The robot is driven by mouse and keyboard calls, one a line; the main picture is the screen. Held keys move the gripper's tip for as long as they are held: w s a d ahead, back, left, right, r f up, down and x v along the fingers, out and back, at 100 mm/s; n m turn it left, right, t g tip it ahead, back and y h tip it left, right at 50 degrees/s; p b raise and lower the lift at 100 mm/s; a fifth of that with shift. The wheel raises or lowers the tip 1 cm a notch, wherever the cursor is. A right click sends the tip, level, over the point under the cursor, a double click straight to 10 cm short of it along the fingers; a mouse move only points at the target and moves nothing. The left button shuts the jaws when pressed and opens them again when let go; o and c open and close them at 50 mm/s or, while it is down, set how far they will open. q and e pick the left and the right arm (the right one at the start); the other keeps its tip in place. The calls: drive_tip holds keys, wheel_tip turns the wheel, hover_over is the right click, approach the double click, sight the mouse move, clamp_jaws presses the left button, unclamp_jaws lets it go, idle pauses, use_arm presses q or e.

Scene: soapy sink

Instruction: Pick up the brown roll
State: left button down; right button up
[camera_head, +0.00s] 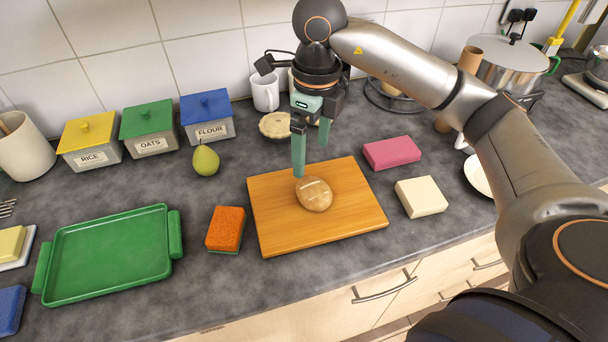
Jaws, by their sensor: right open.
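The brown roll (314,195) is round with a pale slash on top. It lies on the wooden cutting board (278,231), near the board's middle. My right gripper (311,160) points down just above and behind the roll, with teal fingers apart and nothing between them. One fingertip shows close to the roll's back left edge; I cannot tell whether it touches. My left gripper is not in view.
An orange sponge (226,228) lies left of the board. A pink sponge (392,152) and a cream block (421,197) lie right. A pear (205,160), a pie (274,126) and canisters (148,132) stand behind. A green tray (108,255) is at left.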

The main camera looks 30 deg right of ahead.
drive_tip(key=b, duration=0.1)
hover_over(315, 187)
wheel_tip(315, 187, down, 6)
drive_tip(key=shift+s+a+r, duration=0.1)
drive_tip(key=shift+s+a, duration=0.05)
drive_tip(key=shift+w+f+p, duration=0.2)
drive_tip(key=shift+f+p, duration=0.35)
drive_tip(key=shift+f, duration=2.5)
drive_tip(key=c, duration=1.2)
